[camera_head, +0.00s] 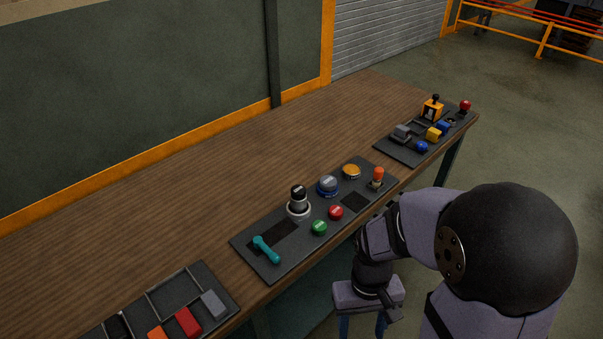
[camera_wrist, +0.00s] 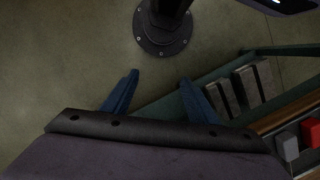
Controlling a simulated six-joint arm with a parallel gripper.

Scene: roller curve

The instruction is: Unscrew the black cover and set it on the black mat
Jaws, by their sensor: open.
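The black cover (camera_head: 298,192) sits upright on a pale grey round base on the middle panel in the head view. A pale label shows on it. Two flat black patches lie on that panel: a small square (camera_head: 355,202) at the right and a longer one (camera_head: 279,232) by the teal lever. I cannot tell for sure which is the mat; both look bare. My gripper (camera_head: 362,325) hangs off the table's front edge, well away from the cover. Its blue fingers are apart and empty in the wrist view (camera_wrist: 159,78). The cover is not in the wrist view.
Other panels stand at both ends. The table behind is clear.

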